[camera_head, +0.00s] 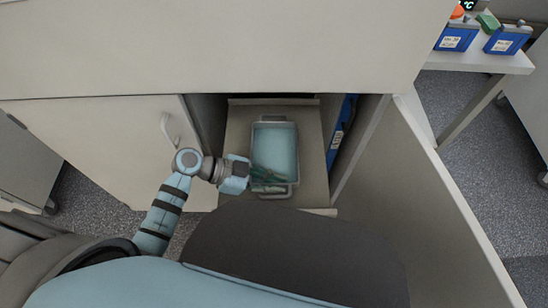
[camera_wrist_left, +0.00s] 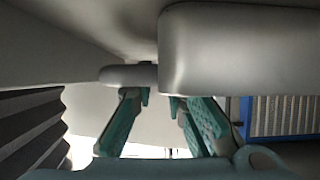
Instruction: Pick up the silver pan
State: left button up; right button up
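The silver pan (camera_head: 275,143) sits on a shelf in the open cabinet, its long side running front to back. Its inside looks pale blue. My left gripper (camera_head: 270,181) reaches in from the left, with teal fingers over the front end of the pan. In the left wrist view the smooth grey pan (camera_wrist_left: 240,50) fills the upper right, with a flat lip or handle just beyond the fingertips. The fingers (camera_wrist_left: 157,97) are apart with a clear gap and nothing between them. I cannot tell whether they touch the pan. My right gripper is not in view.
The shelf (camera_head: 236,130) has little side room. A blue item (camera_head: 343,125) stands right of it, inside the cabinet. The open door (camera_head: 420,200) borders the right, and a closed door with a handle (camera_head: 168,127) the left. A table (camera_head: 485,62) with blue boxes stands upper right.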

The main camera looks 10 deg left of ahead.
pick_arm(q)
grip_shut()
jog(key=shift+r, duration=0.15)
notch_tip(320, 180, up, 10)
jog(key=p, duration=0.4)
dwell(0.4)
dwell(0.6)
notch_tip(320, 180, up, 6)
jog(key=p, duration=0.8)
